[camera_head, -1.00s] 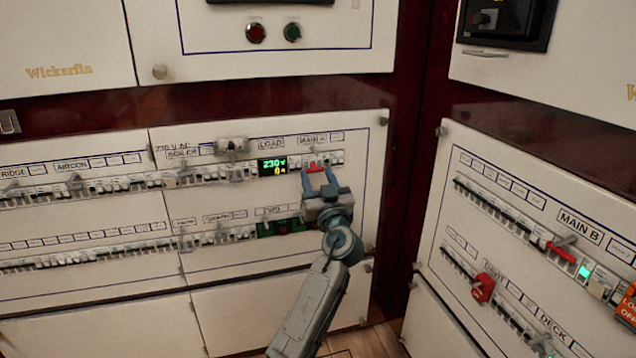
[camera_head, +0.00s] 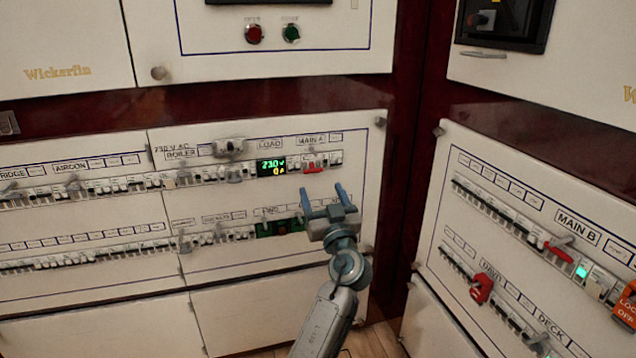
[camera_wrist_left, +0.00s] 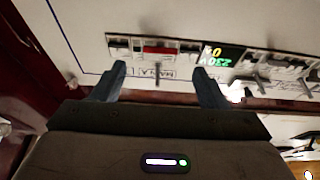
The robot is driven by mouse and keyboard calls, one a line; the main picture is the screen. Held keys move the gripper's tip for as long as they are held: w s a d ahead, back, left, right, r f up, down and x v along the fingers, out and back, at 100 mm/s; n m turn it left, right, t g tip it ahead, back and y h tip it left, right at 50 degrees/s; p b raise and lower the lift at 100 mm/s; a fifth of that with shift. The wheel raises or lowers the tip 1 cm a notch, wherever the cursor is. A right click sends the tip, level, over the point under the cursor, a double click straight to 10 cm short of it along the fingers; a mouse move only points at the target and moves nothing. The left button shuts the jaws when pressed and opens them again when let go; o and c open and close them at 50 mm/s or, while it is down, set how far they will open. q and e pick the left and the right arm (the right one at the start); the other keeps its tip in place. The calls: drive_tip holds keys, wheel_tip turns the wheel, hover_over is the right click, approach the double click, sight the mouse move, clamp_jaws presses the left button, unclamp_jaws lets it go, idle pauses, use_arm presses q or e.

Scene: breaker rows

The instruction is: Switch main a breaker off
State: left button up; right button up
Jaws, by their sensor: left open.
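The main A breaker (camera_head: 313,169) has a wide red lever, below the MAIN A label on the upper row of the white panel. In the head view the lever shows low on its breaker, but its exact tilt is hard to tell. In the left wrist view, which is upside down, the red lever (camera_wrist_left: 161,50) shows beyond and between the fingers. My left gripper (camera_head: 323,190) is open and empty, just below and slightly right of the lever, apart from it. Its fingers also show in the left wrist view (camera_wrist_left: 159,72). My right gripper is out of view.
A lit display (camera_head: 271,167) reading 230 V and 0 A sits left of the breaker. The right panel holds the red main B lever (camera_head: 559,251) and a red handle (camera_head: 481,289).

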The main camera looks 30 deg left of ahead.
use_arm(q)
drive_tip(key=v, duration=0.5)
drive_tip(key=shift+s+d+f, duration=0.1)
drive_tip(key=shift+s+d, duration=0.05)
drive_tip(key=shift+s, duration=0.05)
